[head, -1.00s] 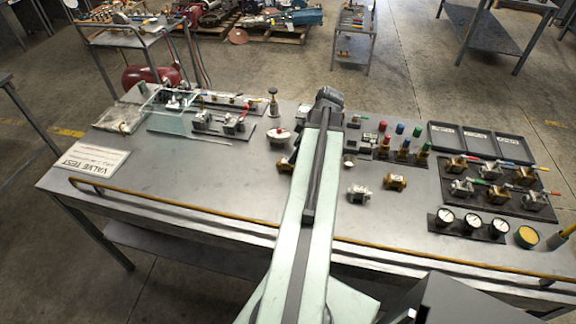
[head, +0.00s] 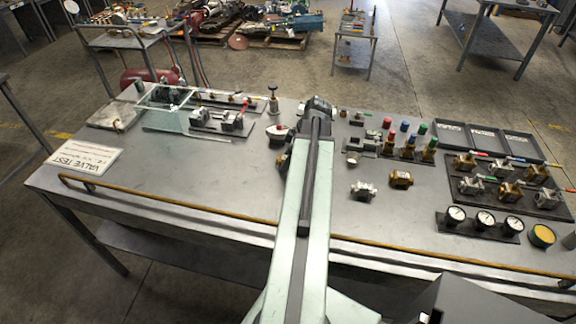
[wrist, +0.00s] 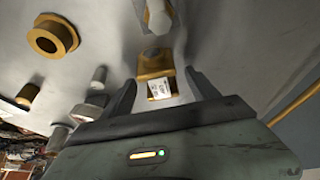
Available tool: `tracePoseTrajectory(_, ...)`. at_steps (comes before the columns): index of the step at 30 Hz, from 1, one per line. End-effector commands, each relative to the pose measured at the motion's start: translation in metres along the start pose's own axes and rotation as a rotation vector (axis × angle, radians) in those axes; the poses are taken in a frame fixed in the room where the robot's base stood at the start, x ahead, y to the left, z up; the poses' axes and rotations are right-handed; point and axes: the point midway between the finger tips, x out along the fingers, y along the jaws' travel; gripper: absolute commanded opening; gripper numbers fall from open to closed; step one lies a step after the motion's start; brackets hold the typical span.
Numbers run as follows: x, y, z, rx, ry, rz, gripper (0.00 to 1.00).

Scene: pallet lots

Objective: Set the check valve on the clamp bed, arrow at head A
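A brass valve body with a white printed label (wrist: 160,88) lies between the fingers of my gripper (wrist: 165,98) in the wrist view. The fingers are apart, with a gap visible on both sides of it. In the head view my arm hides the gripper; a brass piece (head: 282,160) shows just left of the arm. A silver valve body (head: 363,190) and another brass one (head: 400,180) lie right of the arm. A dark plate with two clamp-like blocks (head: 217,124) stands at the back left; I cannot tell whether it is the clamp bed. No arrow or head letter is readable.
A clear shield (head: 168,120) and a VALVE TEST sign (head: 84,162) are on the left. Colour-capped valves (head: 405,143), a valve rack (head: 505,185) and gauges (head: 483,220) are on the right. A yellow rail (head: 170,205) runs along the front edge. The left front is clear.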

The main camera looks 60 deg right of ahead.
Motion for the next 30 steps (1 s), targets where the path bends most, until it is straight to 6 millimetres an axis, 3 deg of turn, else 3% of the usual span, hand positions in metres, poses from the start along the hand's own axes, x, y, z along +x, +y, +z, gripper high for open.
tracePoseTrajectory(1,-0.001,0.000,0.000,0.000,0.000,0.000,0.58)
tracePoseTrajectory(7,-0.001,0.000,0.000,0.000,0.000,0.000,0.02)
tracePoseTrajectory(8,-0.001,0.000,0.000,0.000,0.000,0.000,0.00)
tracePoseTrajectory(20,-0.010,0.000,-0.003,0.001,0.001,0.000,0.00)
tracePoseTrajectory(30,-0.071,0.000,-0.028,0.001,0.001,0.000,0.00)
